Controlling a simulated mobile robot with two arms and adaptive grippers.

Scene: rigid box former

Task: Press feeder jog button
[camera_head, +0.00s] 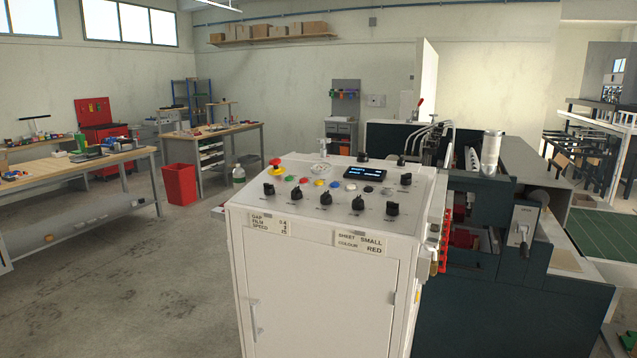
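A white control cabinet (325,290) stands in the centre with a sloped control panel (390,180) on top. The panel carries a row of small buttons: green (290,178), red (304,181), yellow (319,183), blue (335,184) and white (350,187). The lettering beside them is too small to read, so I cannot tell which is the feeder jog button. A red mushroom button (275,163), a small lit display (365,173) and several black knobs (326,199) share the panel. Neither of my grippers is in view.
The dark box-forming machine (490,310) adjoins the cabinet on the right. Workbenches (75,170) and a red bin (180,184) stand at left. The floor (130,290) left of the cabinet is clear.

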